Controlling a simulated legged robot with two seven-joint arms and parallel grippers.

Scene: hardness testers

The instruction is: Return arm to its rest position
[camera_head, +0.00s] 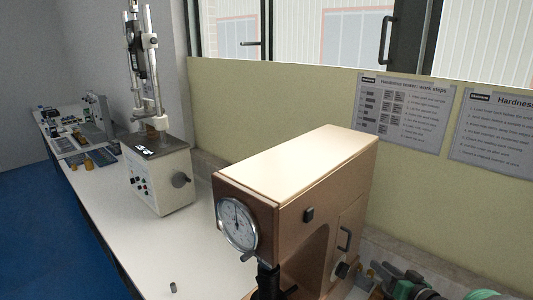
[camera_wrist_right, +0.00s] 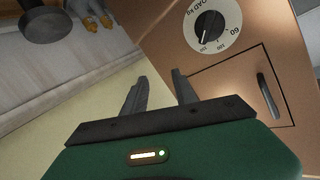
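My right gripper (camera_wrist_right: 159,88) shows in the right wrist view as a green housing with two dark fingers. The fingers are apart with nothing between them, beside the copper-coloured side of the hardness tester (camera_wrist_right: 225,85). In the head view the tester (camera_head: 300,175) stands at the front right of the bench, with a round dial (camera_head: 237,224) on its front. Green and dark parts of my right arm show at the bottom right corner, close beside the tester. My left gripper is not in view.
The white bench (camera_head: 140,235) runs along the wall. A second tester (camera_head: 158,175) with a tall column stands further back, with small equipment behind it. A small grey cylinder (camera_head: 173,287) stands at the front. Posters (camera_head: 403,112) hang on the wall. Bench surface between the testers is clear.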

